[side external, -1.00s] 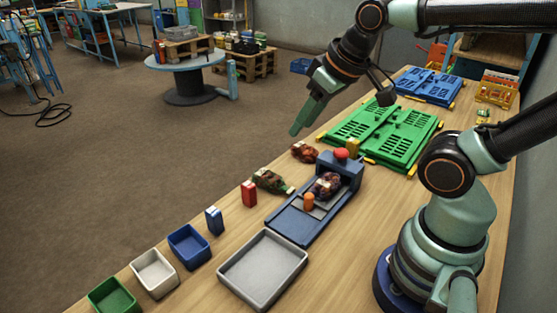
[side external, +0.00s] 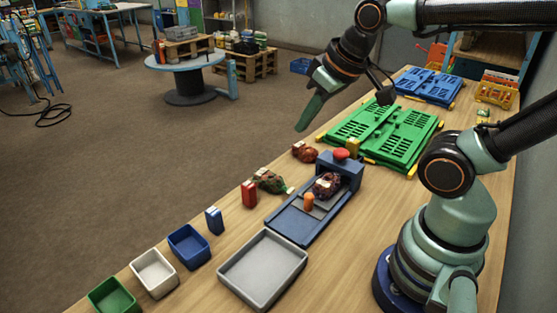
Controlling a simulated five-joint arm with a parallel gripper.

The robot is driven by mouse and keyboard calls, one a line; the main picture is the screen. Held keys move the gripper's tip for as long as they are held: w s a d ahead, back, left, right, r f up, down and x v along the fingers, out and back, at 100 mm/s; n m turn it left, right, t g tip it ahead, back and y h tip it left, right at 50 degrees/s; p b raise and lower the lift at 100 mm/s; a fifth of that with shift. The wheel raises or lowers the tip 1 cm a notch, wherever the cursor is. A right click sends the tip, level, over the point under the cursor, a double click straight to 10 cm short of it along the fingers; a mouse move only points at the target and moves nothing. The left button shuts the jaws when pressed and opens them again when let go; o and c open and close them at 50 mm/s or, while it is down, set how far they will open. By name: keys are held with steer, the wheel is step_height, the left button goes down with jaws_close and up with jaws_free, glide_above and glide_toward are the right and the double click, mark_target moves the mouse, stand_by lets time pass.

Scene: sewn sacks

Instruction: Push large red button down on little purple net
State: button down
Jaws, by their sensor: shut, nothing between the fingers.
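The large red button (side external: 341,154) sits on top of the raised block at the far end of a blue device (side external: 293,223) on the table. A little purple net sack (side external: 327,185) lies on the device, just in front of that block. An orange peg-like piece (side external: 309,200) stands on the device in front of the sack. My gripper (side external: 302,127) is shut and empty. It hangs in the air up and to the left of the red button, apart from it, pointing down and left.
Two other net sacks, a reddish one (side external: 306,153) and a green one (side external: 268,181), lie left of the device. A grey tray (side external: 250,286) and small blue (side external: 189,246), white (side external: 154,273) and green (side external: 111,296) bins stand nearer. Green panels (side external: 383,134) lie behind.

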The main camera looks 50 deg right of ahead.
steer(key=w+d+f+g+h, duration=0.1)
steer(key=d+f+g, duration=0.2)
steer(key=d, duration=0.6)
steer(key=n+g, duration=0.1)
steer(key=g, duration=0.1)
glide_toward(342, 151)
steer(key=shift+s+d+r+y, duration=0.2)
steer(key=shift+d+r+y, duration=0.15)
steer(key=shift+d, duration=0.15)
steer(key=shift+w+a+f, duration=0.1)
steer(key=shift+w+f, duration=0.1)
steer(key=shift+f, duration=1.6)
steer(key=shift+w+f, duration=0.15)
steer(key=shift+f, duration=1.6)
